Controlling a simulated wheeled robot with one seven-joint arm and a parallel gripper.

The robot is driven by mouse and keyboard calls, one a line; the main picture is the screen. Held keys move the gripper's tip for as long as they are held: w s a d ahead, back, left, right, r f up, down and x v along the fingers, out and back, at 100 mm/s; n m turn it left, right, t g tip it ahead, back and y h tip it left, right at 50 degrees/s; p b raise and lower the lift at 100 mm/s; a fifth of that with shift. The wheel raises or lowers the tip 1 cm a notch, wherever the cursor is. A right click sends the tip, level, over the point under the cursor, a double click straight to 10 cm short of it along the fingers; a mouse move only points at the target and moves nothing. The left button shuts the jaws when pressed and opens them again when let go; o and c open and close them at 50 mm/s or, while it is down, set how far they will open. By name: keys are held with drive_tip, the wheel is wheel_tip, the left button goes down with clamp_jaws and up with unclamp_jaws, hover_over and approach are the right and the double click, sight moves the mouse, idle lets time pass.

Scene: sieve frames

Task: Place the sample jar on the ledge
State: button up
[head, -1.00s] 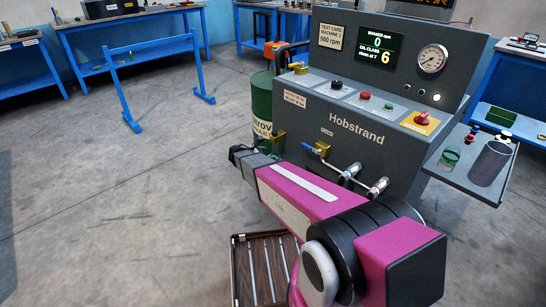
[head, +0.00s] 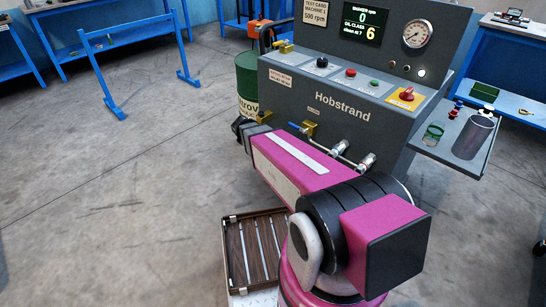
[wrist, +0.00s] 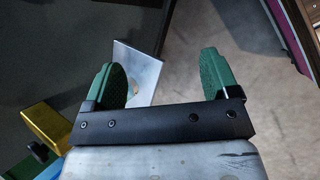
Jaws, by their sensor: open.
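A small clear jar (head: 433,133) with green in it stands on the grey side shelf (head: 440,152) at the right of the machine; I take it for the sample jar. This shelf may be the ledge, but I cannot tell for sure. My gripper is at the far end of my magenta arm, low by the machine's front left, well away from the jar; its fingers are not clear in the head view. In the wrist view my gripper (wrist: 165,77) has its two green pads wide apart with nothing held. A pale metal plate (wrist: 146,72) shows behind the left pad.
The machine's front carries a brass valve with a blue handle (head: 300,127) and pipe fittings; a brass part (wrist: 45,122) is close left in the wrist view. A grey cylinder (head: 473,137) stands beside the jar. A green drum (head: 247,82) is left. Open floor lies left.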

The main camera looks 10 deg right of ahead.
drive_tip(key=s+r+m+y, duration=0.2)
drive_tip(key=s+m+y, duration=0.1)
drive_tip(key=s+m, duration=0.2)
drive_tip(key=s+d+r+m+y, duration=0.1)
drive_tip(key=s+r+m+y, duration=0.1)
drive_tip(key=s+m+y, duration=0.2)
drive_tip(key=s+m, duration=0.2)
drive_tip(key=shift+s+d+r, duration=0.15)
drive_tip(key=shift+s+r, duration=0.2)
drive_tip(key=shift+r, duration=0.05)
idle(1.2)
